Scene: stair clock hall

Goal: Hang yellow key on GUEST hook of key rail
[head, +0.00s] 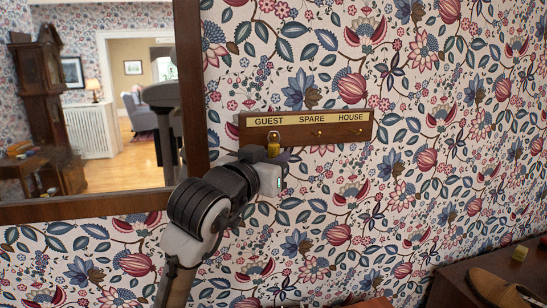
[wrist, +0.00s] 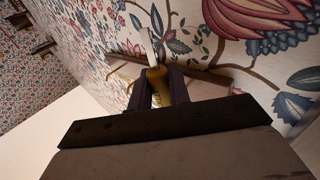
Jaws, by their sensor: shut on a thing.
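The key rail (head: 340,134) is a dark wood board on the wall with a label strip reading GUEST, SPARE and HOUSE. Small brass hooks show under SPARE and HOUSE. The GUEST hook is hidden behind the yellow key (head: 273,148). My gripper (head: 273,155) is at the rail's left end, just below the GUEST label. In the wrist view my gripper (wrist: 158,88) is shut on the yellow key (wrist: 157,84), which sits between the two dark fingers. The rail (wrist: 205,82) shows behind the fingers there. I cannot tell whether the key is on the hook.
A dark wood-framed mirror (head: 187,80) hangs left of the rail, close to my arm. The wall right of the rail is clear.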

